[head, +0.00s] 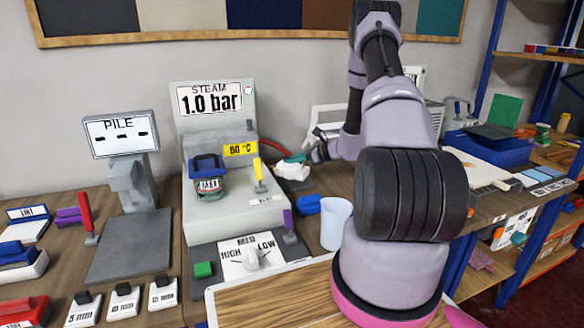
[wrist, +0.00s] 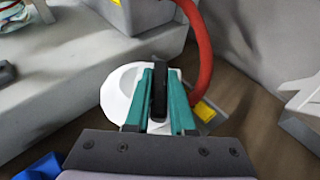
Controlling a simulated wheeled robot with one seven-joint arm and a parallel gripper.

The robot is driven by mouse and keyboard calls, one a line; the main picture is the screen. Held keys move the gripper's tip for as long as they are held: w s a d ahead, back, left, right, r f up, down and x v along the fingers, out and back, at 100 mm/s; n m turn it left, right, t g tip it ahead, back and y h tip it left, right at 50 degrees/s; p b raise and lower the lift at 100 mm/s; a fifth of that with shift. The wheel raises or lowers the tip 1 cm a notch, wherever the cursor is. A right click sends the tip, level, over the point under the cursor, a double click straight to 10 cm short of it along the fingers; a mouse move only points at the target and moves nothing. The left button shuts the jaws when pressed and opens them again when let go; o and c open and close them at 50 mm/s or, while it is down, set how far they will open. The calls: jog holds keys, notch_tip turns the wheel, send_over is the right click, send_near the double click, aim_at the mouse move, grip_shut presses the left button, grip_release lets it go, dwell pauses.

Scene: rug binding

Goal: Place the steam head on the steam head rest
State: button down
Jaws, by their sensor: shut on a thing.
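The steam head (head: 292,172) is a white rounded piece just right of the grey steam unit. In the wrist view the white steam head (wrist: 116,92) lies beneath my fingers, with a black upright grip (wrist: 159,92) between them. My gripper (head: 300,157) has teal fingers; in the wrist view my gripper (wrist: 160,78) is shut on that black grip. A red hose (wrist: 203,45) curves close by. A small grey piece with a yellow patch (wrist: 207,110) shows beside the head; I cannot tell whether it is the steam head rest. Contact below the head is hidden.
A blue block (head: 307,204) and a pale cup (head: 336,224) stand in front. A white angled frame (wrist: 303,98) is at right.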

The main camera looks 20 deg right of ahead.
jog(key=shift+f, duration=1.25)
jog(key=shift+f, duration=0.1)
jog(key=c, duration=0.8)
grip_release()
jog(key=shift+o, duration=0.2)
